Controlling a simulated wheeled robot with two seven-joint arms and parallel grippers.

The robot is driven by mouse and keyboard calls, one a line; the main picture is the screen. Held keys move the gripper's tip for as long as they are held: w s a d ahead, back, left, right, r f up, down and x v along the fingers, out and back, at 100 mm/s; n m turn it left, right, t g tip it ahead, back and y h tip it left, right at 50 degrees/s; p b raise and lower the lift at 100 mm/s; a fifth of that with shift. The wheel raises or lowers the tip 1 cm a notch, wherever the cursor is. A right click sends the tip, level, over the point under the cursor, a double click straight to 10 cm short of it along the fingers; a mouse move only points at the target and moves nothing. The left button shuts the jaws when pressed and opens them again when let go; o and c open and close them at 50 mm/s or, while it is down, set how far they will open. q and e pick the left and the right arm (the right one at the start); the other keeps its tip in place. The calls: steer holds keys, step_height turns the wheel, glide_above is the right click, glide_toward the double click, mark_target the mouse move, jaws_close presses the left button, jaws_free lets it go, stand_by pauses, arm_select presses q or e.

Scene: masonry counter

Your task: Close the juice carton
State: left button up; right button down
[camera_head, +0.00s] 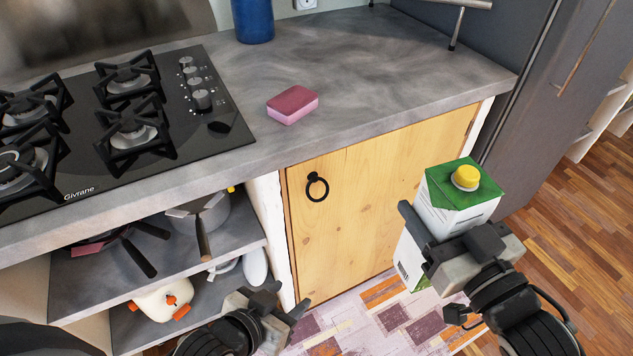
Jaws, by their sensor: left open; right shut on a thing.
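The juice carton (456,205) is white with a green top and hangs in the air in front of the wooden cabinet door, slightly tilted. A yellow cap (466,177) sits on its green top; I cannot tell how tightly it is on. My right gripper (426,240) is shut on the carton's body, and its fingers hide part of the carton's front. My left gripper (287,300) is open and empty, low in front of the shelves, to the left of the carton and well apart from it.
A grey counter (370,75) holds a black gas hob (185,125), a pink sponge (292,105) and a blue container (253,20). Below are open shelves with pans and a pot (205,212), and a wooden door (350,210). A patterned rug (365,322) lies on the floor.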

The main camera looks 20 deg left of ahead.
steer(key=s+d+f+m+t+h, duration=0.1)
steer(key=d+m+t+h, duration=0.3)
steer(key=d+m+h, duration=0.3)
steer(key=d+h, duration=0.4)
steer(key=d, duration=0.2)
steer(key=shift+d+m, duration=0.3)
steer(key=shift+d, duration=0.1)
steer(key=shift+s, duration=0.1)
